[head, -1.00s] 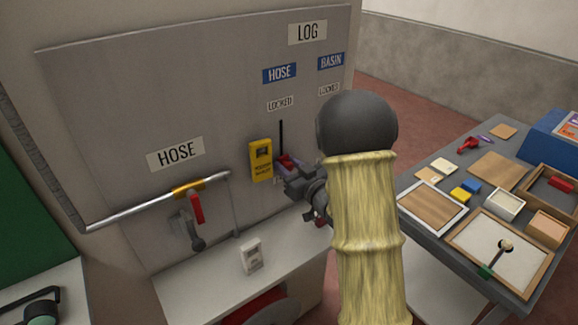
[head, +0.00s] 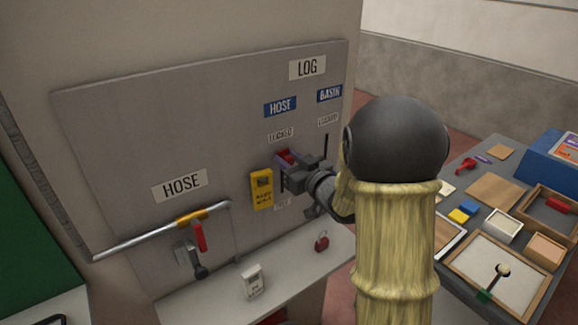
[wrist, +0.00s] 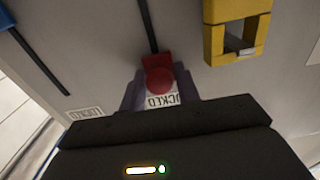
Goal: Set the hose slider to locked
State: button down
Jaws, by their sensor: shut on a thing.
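The red hose slider (wrist: 157,76) sits on the grey panel (head: 130,130) at the end of its dark vertical slot (wrist: 147,25), beside the LOCKED label. That LOCKED label (head: 281,134) is under the blue HOSE sign (head: 280,106) in the head view, just above the slider. My gripper (head: 288,160) is shut on the slider, with a purple finger on each side of its red knob in the wrist view. The gripper covers much of the slot in the head view. In the wrist view the LOCKED label (wrist: 165,100) is partly hidden behind the knob and fingers.
A yellow tag box (head: 261,190) hangs just left of the gripper. The BASIN slot (head: 326,146) is to the right. A red padlock (head: 321,241) and a white box (head: 253,282) stand on the shelf below. A pipe with a red-handled valve (head: 199,236) is lower left.

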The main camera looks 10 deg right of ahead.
jog(key=shift+w+r, duration=0.1)
jog(key=shift+r, duration=0.2)
jog(key=c, duration=1.2)
grip_release()
jog(key=shift+s+f, duration=0.15)
jog(key=shift+s, duration=0.05)
jog(key=shift+s+d, duration=0.15)
jog(key=shift+s, duration=0.05)
jog(key=b+v, duration=0.5)
jog(key=v, duration=1.2)
jog(key=shift+b, duration=0.35)
jog(key=shift+w+d+f, duration=0.1)
jog(key=shift+w+f, duration=0.05)
jog(key=shift+w, duration=0.05)
